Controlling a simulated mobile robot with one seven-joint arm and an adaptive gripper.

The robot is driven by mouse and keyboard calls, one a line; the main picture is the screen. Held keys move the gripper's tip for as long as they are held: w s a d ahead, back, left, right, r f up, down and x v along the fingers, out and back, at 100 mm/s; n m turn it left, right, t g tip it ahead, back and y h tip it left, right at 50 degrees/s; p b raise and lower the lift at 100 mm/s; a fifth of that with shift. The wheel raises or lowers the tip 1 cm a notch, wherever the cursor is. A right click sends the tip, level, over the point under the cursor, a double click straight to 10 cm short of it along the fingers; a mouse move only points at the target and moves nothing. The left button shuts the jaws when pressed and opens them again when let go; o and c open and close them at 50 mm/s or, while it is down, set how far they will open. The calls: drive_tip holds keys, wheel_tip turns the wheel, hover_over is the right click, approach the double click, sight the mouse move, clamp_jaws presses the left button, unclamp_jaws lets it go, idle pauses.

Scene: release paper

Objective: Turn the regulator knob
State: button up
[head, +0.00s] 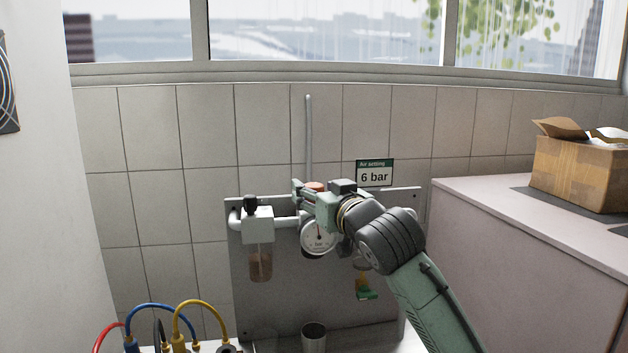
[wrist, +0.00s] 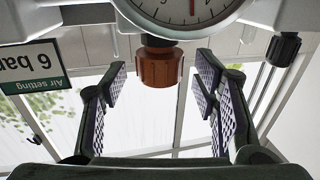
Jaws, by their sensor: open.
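The regulator knob (wrist: 160,67) is orange-brown and ribbed, on a dark collar beside the gauge. In the wrist view it sits at the upper middle, between the spread pads of my gripper (wrist: 160,84), with a gap on both sides. In the head view only a little of the knob (head: 315,187) shows, on top of the regulator; my gripper (head: 301,192) is at its height and covers part of it. The round white bar gauge (head: 318,238) is below, its needle pointing roughly up. A sign (head: 375,173) reads "Air setting 6 bar".
A metal cup (head: 314,335) stands below. Coloured hoses (head: 150,308) are at lower left. A cardboard box (head: 580,172) rests on the right cabinet.

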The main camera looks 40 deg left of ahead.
drive_tip(key=shift+x, duration=1.05)
drive_tip(key=c, duration=1.2)
